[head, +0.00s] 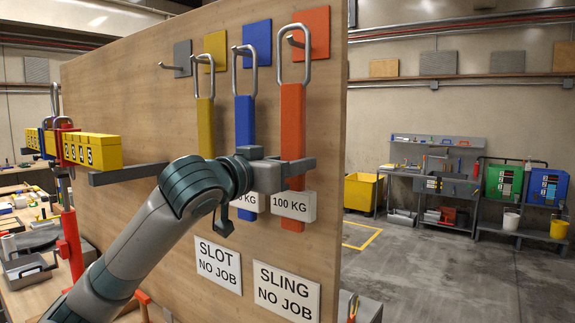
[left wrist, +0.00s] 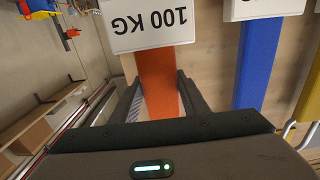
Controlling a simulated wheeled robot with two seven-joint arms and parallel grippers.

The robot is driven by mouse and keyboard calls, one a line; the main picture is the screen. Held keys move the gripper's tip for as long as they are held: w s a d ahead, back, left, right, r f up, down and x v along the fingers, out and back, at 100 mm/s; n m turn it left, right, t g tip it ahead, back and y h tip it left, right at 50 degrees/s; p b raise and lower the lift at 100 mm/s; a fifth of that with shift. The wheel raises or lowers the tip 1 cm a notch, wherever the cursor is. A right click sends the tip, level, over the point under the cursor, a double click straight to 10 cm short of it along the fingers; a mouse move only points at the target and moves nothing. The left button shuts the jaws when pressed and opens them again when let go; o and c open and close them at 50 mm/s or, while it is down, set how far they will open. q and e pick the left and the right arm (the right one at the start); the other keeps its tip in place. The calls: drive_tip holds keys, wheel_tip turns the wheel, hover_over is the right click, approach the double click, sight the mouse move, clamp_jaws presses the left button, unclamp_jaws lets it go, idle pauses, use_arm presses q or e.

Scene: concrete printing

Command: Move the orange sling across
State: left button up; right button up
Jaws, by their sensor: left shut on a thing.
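The orange sling (head: 292,125) hangs upright before the wooden board, its metal loop (head: 280,65) at the hook on the orange plate (head: 310,33). Whether the loop bears on the hook is hard to tell. A 100 KG tag (head: 294,206) is at its lower end. My left gripper (head: 300,168) is shut on the sling's lower part, just above the tag. In the left wrist view the sling (left wrist: 158,75) runs between the two fingers, with its tag (left wrist: 150,25) upside down. My right gripper is not in view.
A blue sling (head: 245,125) and a yellow sling (head: 205,125) hang close by on the left. A bare hook (head: 172,67) is on the grey plate. SLOT NO JOB (head: 218,264) and SLING NO JOB (head: 287,291) signs are below. A numbered yellow beam (head: 90,150) is at left.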

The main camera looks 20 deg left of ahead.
use_arm(q)
drive_tip(key=shift+w+d, duration=0.1)
drive_tip(key=shift+w, duration=0.3)
drive_tip(key=shift+w+d+f, duration=0.25)
drive_tip(key=shift+w+f, duration=0.35)
drive_tip(key=shift+f, duration=0.05)
drive_tip(key=o, duration=1.5)
drive_tip(key=shift+f, duration=0.1)
drive_tip(key=shift+s+f+b, duration=0.1)
drive_tip(key=shift+s+b, duration=0.05)
drive_tip(key=shift+b, duration=0.15)
